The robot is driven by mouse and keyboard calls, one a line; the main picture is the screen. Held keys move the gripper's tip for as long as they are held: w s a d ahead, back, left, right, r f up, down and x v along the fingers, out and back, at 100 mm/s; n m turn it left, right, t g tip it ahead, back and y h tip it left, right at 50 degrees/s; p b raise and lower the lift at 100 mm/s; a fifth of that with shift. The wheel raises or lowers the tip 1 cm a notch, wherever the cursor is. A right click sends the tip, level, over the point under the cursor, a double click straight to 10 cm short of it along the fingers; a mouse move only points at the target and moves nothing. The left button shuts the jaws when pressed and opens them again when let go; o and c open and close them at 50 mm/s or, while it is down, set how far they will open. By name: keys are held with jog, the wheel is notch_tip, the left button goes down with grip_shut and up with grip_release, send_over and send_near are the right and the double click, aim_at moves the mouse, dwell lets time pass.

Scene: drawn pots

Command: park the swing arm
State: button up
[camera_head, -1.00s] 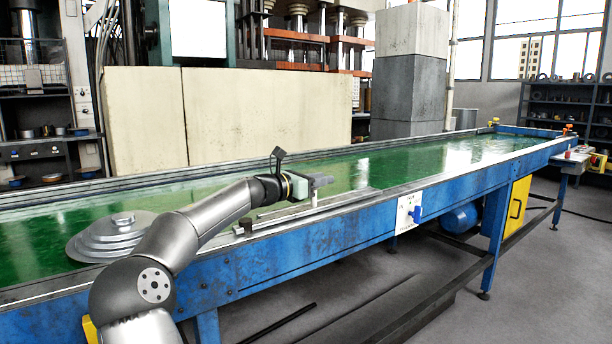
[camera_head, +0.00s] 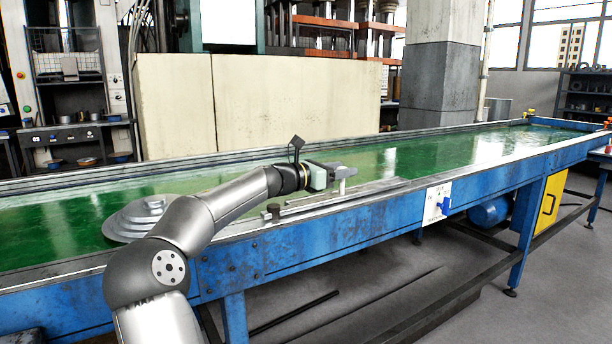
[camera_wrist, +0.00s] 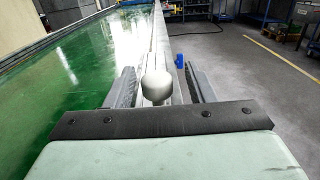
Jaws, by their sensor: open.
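The swing arm (camera_head: 385,187) is a pale flat metal bar lying along the near edge of the green conveyor belt. A dark round stub (camera_head: 273,211), seemingly its pivot, stands at its left end. An upright post with a rounded metal knob rises from the bar; the knob (camera_wrist: 157,85) is clear in the wrist view. My gripper (camera_head: 344,171) is over this post, reaching along the rail. In the wrist view its open fingers (camera_wrist: 160,88) stand on either side of the knob, with gaps visible on both sides. The post's lower part is hidden there behind the knob.
A stack of grey stepped discs (camera_head: 140,215) sits on the belt (camera_head: 420,157) left of my arm. The belt beyond the bar is clear.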

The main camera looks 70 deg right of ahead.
jog(key=p+v, duration=0.1)
jog(key=v, duration=1.3)
jog(key=shift+w+a+p, duration=0.1)
jog(key=shift+a+p, duration=0.05)
jog(key=shift+p, duration=0.25)
